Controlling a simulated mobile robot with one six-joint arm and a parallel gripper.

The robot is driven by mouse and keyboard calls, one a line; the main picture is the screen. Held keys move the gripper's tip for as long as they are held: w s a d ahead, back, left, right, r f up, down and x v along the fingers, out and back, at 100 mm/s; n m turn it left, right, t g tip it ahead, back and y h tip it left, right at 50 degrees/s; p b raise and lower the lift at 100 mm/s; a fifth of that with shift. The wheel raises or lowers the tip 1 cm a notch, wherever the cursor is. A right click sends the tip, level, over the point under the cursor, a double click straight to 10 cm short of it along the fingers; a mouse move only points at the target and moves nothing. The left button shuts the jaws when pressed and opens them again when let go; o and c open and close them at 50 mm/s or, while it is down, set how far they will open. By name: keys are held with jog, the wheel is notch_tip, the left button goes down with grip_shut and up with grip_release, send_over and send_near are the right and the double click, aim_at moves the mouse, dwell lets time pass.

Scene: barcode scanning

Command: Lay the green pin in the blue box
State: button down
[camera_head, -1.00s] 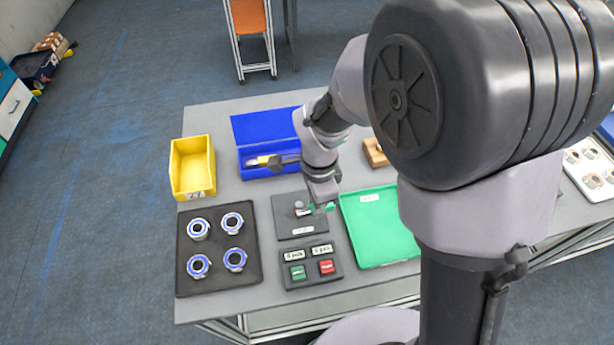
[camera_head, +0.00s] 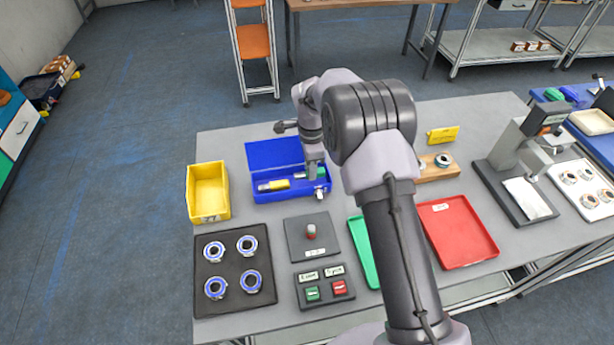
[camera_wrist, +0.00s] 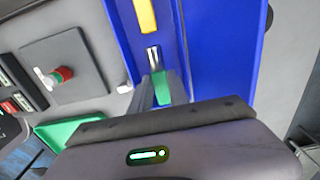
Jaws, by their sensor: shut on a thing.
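The blue box (camera_head: 262,198) stands at the back of the table with its blue lid (camera_head: 275,153) open behind it. A yellow object (camera_head: 273,185) lies in its left part and also shows in the wrist view (camera_wrist: 145,15). My gripper (camera_head: 314,174) is over the right part of the box, pointing down, and is shut on the green pin (camera_head: 299,174). In the wrist view the green pin (camera_wrist: 160,88) shows by my fingers (camera_wrist: 152,92), within the box outline. Whether it touches the box floor I cannot tell.
A yellow bin (camera_head: 208,215) stands left of the box. A green tray (camera_head: 360,250) is partly hidden by my arm.

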notch_tip(320, 180, down, 2)
jog(key=shift+f, duration=0.15)
jog(key=shift+f+b, duration=0.3)
jog(key=shift+b, duration=0.1)
jog(key=c, duration=1.3)
grip_release()
jog(key=shift+o, duration=0.2)
